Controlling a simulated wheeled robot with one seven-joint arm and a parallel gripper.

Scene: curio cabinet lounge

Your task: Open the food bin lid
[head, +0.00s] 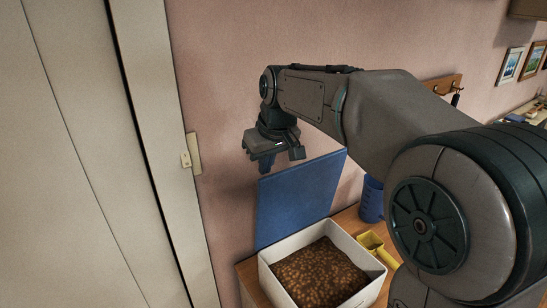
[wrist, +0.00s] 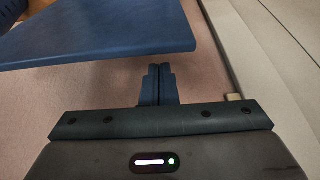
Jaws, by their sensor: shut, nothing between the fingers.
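The food bin is a white box (head: 268,262) full of brown kibble (head: 318,272), standing on a wooden surface. Its blue lid (head: 300,199) stands raised, upright at the back edge of the box near the wall. In the wrist view the lid (wrist: 100,36) shows as a blue panel across the top left. My gripper (head: 264,168) is near the lid's upper left corner, pointing down, with its fingers together and empty. In the wrist view the closed fingers (wrist: 157,84) look apart from the lid, against the pink wall.
A yellow scoop (head: 371,246) lies right of the box, and a blue container (head: 370,200) stands behind it. A pale door (head: 75,150) and a wall switch (head: 191,156) are on the left. Framed pictures (head: 510,66) and a hook rack (head: 442,88) hang on the wall.

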